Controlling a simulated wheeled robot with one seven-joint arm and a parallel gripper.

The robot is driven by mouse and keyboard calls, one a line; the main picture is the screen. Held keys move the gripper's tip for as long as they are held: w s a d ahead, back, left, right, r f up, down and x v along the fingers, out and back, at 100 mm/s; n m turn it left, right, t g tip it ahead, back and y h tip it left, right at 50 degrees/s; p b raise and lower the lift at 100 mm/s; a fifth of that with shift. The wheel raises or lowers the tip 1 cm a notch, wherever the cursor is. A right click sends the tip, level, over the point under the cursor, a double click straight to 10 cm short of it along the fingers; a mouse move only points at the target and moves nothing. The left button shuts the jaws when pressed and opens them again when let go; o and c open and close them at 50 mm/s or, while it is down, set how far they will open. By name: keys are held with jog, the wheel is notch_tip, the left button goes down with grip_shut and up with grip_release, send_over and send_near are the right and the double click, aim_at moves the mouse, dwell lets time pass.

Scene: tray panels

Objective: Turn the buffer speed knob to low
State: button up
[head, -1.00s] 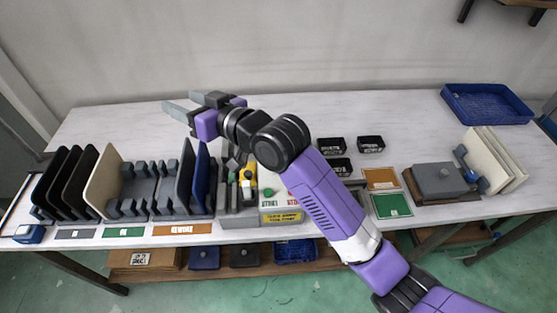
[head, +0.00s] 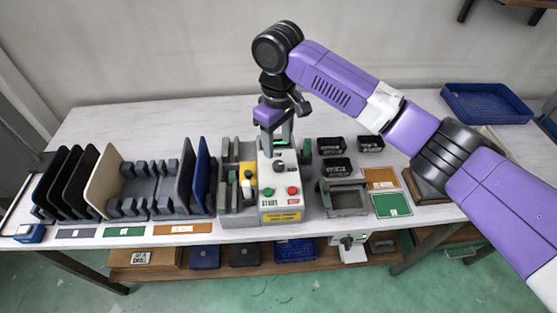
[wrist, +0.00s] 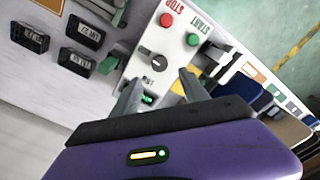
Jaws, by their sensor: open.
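The control box (head: 281,215) has a sloped white face with a green START button (head: 268,191), a red STOP button (head: 292,191) and a black knob (head: 279,167) above them. In the wrist view the knob (wrist: 158,62) shows a small pale pointer mark; I cannot read its setting labels. My gripper (head: 277,148) points down over the upper part of the box, just behind the knob. In the wrist view its fingers (wrist: 159,84) are apart, one on each side, with the knob just beyond the tips. Nothing is held. A small green display (wrist: 147,99) shows between the fingers.
A grey fixture with a yellow part (head: 247,176) stands left of the box, beside a rack of upright panels (head: 183,175). Small black labelled bins (head: 337,168) and a grey frame (head: 343,198) stand to the right. A blue tray (head: 487,103) lies at the back right.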

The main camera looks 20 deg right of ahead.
aim_at(278, 164)
jog(key=shift+s+d+f, duration=0.1)
jog(key=shift+s+f, duration=0.05)
jog(key=shift+f, duration=0.15)
notch_tip(278, 164, down, 7)
jog(key=shift+f+p, duration=0.15)
jog(key=shift+p, duration=0.45)
grip_shut()
